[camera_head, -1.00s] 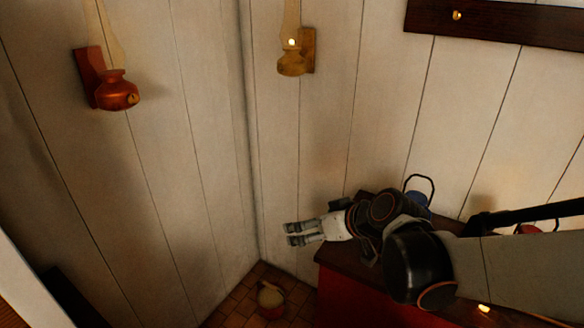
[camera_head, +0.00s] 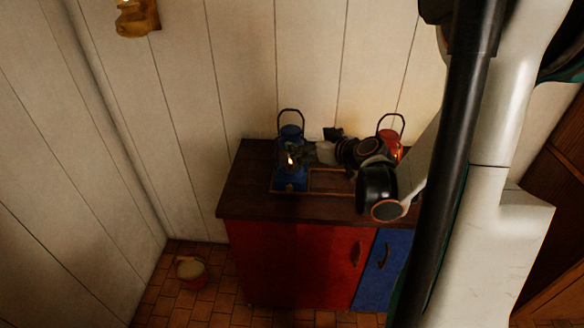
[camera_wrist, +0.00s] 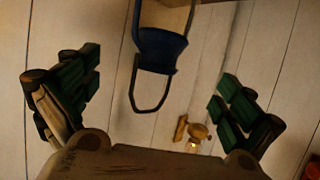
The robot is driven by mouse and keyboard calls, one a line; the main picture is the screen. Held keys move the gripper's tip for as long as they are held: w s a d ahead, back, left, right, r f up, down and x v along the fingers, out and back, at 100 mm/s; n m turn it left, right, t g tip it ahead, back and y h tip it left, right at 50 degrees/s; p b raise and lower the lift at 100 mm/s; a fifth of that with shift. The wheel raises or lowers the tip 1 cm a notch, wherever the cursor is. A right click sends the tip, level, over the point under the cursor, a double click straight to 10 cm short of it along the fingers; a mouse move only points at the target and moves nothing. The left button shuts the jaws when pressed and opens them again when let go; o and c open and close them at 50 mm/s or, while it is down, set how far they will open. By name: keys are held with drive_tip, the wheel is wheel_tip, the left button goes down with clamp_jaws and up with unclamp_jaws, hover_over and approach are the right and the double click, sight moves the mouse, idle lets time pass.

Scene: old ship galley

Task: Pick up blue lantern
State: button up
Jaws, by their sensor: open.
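The blue lantern (camera_head: 291,133) stands at the back left of the dark countertop in the head view, its dark handle loop upright. In the wrist view the blue lantern (camera_wrist: 162,50) appears upside down, handle toward the bottom of the picture, between and beyond my fingers. My gripper (camera_wrist: 158,75) is open and empty, with its green-padded fingers spread on both sides. In the head view my gripper (camera_head: 308,154) points left, close to the lantern's lower right side, partly hiding it. I cannot tell whether it touches.
A red lantern (camera_head: 391,140) stands to the right, partly behind my arm. The countertop (camera_head: 240,190) is clear at left. A bucket (camera_head: 190,271) is on the tiled floor.

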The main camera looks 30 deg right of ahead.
sight(290, 139)
drive_tip(key=b+x, duration=0.3)
drive_tip(key=x, duration=0.7)
drive_tip(key=shift+w+f, duration=0.15)
drive_tip(key=shift+w, duration=0.1)
drive_tip(key=c, duration=2.2)
